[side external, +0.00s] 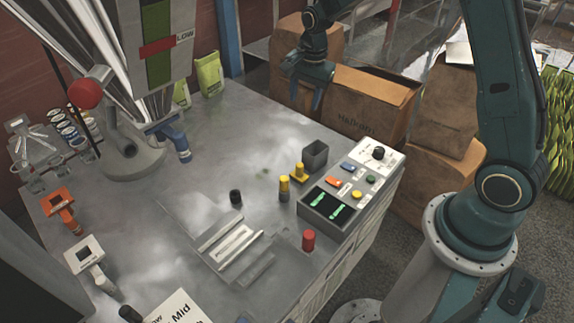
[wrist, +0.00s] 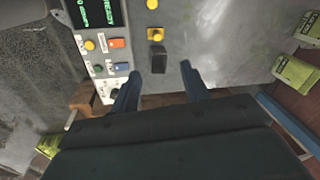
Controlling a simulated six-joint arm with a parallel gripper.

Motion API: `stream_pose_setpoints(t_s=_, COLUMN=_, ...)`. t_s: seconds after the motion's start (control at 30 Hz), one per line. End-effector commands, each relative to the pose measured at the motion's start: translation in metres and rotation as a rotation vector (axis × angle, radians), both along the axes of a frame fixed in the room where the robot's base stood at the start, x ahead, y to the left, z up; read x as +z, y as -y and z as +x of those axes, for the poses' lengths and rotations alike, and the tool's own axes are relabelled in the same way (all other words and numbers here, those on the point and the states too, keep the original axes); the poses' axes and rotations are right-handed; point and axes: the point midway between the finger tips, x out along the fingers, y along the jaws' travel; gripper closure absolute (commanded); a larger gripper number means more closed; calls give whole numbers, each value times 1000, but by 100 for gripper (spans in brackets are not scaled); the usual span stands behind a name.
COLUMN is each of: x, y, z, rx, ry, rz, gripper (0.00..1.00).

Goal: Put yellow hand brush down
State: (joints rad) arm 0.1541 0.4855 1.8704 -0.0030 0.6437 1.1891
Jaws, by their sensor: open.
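My gripper (side external: 305,95) hangs past the table's far right edge, in front of the cardboard boxes. In the wrist view my gripper (wrist: 160,70) has its two blue fingers apart, with nothing held between them. Two small yellow things stand on the table near the control box: a yellow upright piece on a flat yellow base (side external: 298,172), also in the wrist view (wrist: 156,34), and a yellow-topped cylinder (side external: 284,184). I cannot tell whether either is the yellow hand brush. Both are well apart from my gripper.
A dark grey open cup (side external: 315,155) stands near the table edge, beside the control box (side external: 328,213) with its green displays. A red cylinder (side external: 308,240) and a black cap (side external: 236,196) stand nearer. Cardboard boxes (side external: 365,100) stand behind. The table's back middle is clear.

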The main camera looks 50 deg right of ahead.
Motion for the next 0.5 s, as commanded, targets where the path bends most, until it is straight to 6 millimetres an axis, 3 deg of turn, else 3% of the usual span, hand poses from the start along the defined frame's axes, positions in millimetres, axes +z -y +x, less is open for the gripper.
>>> stream_pose_setpoints(t_s=0.03, x=16, y=-4, z=-6, rx=42, ry=16, rz=-8, gripper=54)
stream_pose_setpoints(t_s=0.2, x=57, y=-15, z=-31, rx=193, ry=52, rz=-37, gripper=54)
stream_pose_setpoints(t_s=0.5, x=116, y=-34, z=-84, rx=455, ry=114, rz=-100, gripper=54)
